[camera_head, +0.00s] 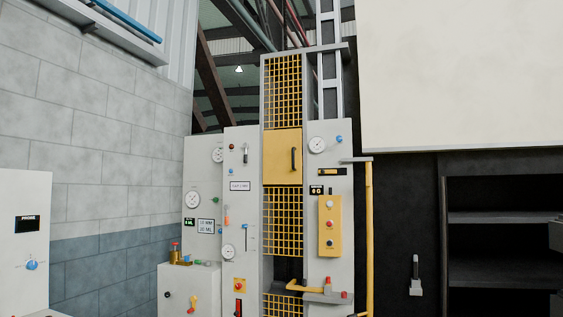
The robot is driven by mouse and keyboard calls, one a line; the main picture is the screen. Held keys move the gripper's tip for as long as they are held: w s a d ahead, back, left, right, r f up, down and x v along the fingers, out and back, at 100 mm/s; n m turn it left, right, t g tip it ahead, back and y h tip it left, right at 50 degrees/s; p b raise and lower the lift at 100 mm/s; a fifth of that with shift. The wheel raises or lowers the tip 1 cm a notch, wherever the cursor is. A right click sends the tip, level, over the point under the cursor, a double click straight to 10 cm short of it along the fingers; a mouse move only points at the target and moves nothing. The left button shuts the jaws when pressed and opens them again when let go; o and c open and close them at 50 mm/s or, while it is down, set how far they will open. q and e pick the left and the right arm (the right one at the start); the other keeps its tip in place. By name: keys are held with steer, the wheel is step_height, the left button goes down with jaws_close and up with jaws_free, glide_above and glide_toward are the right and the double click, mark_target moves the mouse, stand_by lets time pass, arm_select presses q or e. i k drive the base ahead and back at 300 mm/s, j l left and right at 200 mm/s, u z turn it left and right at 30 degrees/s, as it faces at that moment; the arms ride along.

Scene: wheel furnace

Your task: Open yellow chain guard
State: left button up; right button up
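The yellow chain guard (282,156) is a solid yellow panel with a dark vertical handle (293,160) on its right side. It sits flush in a tall grey frame and looks closed. Yellow mesh (282,92) fills the frame above it, and more yellow mesh (282,221) fills it below. Neither of my grippers shows in the head view, so whether they are open or shut is hidden.
Grey panels with gauges and knobs flank the frame. A yellow button box (330,226) is on the right panel. A yellow lever (304,287) juts out below, and a yellow post (368,235) stands to the right. Dark shelves (505,217) are at far right.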

mark_target(283, 161)
steer(key=i+j+z, duration=0.1)
steer(key=i, duration=0.6)
steer(key=i+j, duration=0.2)
steer(key=i, duration=0.5)
steer(key=i+l+z, duration=0.05)
